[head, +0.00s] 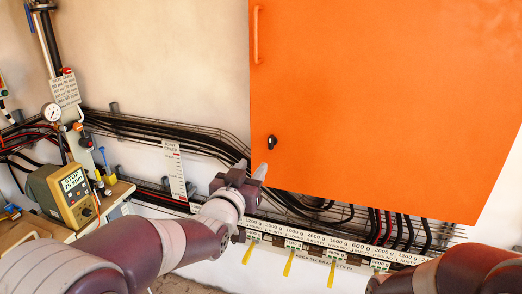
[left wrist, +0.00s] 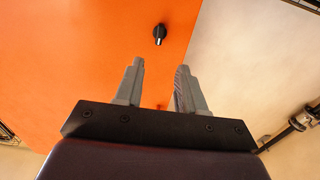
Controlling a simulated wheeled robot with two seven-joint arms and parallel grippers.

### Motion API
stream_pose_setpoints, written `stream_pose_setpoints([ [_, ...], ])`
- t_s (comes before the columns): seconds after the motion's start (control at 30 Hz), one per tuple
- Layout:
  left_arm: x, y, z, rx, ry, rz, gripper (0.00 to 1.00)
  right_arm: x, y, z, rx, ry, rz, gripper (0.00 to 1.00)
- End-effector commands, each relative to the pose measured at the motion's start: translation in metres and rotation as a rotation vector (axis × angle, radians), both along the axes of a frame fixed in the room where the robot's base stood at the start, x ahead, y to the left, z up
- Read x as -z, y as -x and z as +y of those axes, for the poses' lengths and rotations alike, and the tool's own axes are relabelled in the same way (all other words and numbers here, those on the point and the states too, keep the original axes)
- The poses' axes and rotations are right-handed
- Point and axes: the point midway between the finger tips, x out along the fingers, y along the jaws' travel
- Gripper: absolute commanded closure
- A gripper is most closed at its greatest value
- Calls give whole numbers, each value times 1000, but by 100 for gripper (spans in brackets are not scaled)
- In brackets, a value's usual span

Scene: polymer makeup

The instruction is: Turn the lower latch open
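The black latch (head: 271,142) is a small knob on the lower left part of the orange cabinet door (head: 390,100). It also shows in the left wrist view (left wrist: 159,34), beyond the fingertips and roughly centred between them. My left gripper (head: 254,168) is just below and left of the latch in the head view. Its two grey fingers are spread apart in the left wrist view (left wrist: 160,65), with nothing held between them. The fingers appear clear of the latch. My right arm enters at the lower right, and its gripper is out of view.
An orange bar handle (head: 256,35) is on the door's upper left edge. Black cables and a wire tray (head: 160,128) run along the wall below the door. A labelled rail (head: 330,243) with yellow tags crosses below. A yellow-fronted device (head: 72,195) stands at left.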

Motion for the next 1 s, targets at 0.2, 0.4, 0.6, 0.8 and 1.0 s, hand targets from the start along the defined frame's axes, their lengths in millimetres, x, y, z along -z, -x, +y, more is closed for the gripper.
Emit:
stream_pose_setpoints([
  [0.2,-5,-49,-16,0,-2,7,61,-29,0,0,0,0,-1,57],
  [0.4,-3,-93,-30,0,-2,7,61,-47,0,0,0,0,0,57],
  [0.6,0,-111,-36,-1,-2,6,61,-52,0,0,0,0,0,57],
  [0.8,1,-113,-36,-1,-2,5,61,-52,0,0,0,0,0,57],
  [1.0,1,-113,-36,-1,-2,6,100,-52,0,0,0,0,0,57],
])
